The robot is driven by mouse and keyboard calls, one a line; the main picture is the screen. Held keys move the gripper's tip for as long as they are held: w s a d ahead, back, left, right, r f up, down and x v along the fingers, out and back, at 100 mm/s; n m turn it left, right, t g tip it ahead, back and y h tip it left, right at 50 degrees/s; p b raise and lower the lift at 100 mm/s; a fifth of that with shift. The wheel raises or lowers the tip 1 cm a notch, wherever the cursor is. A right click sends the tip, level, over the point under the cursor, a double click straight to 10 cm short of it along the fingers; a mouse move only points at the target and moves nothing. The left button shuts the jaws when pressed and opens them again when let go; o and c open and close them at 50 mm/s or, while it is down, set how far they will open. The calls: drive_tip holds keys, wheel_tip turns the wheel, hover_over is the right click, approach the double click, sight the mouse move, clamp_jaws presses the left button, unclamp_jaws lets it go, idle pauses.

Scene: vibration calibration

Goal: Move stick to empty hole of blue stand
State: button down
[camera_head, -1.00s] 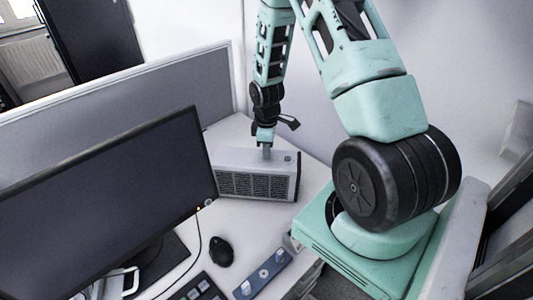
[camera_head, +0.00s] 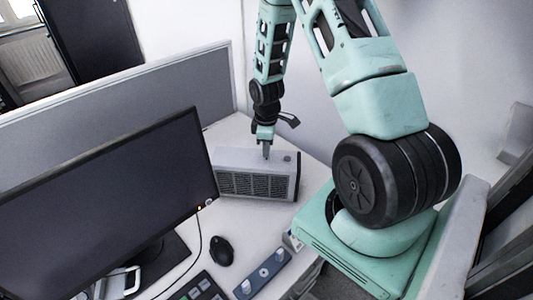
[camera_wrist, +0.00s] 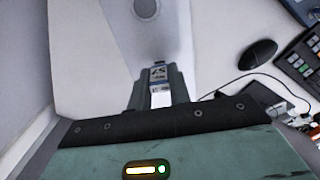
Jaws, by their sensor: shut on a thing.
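My gripper (camera_head: 265,152) points down over the top of a grey box with a grille (camera_head: 255,185). A round dark spot (camera_wrist: 146,8) shows on the box top, apart from the fingers. The blue stand (camera_head: 270,267) lies on the desk's front part, with pale round spots along its top; I cannot tell which hole is empty.
A large monitor (camera_head: 100,205) stands at left. A black mouse (camera_head: 221,250) and a keyboard (camera_head: 200,288) lie near the stand, with a thin cable beside them. A grey partition (camera_head: 120,105) runs behind the desk. Bare desk (camera_head: 235,222) lies between box and mouse.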

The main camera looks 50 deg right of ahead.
drive_tip(key=shift+r+p, duration=1.45)
drive_tip(key=shift+r, duration=0.35)
drive_tip(key=shift+f, duration=0.1)
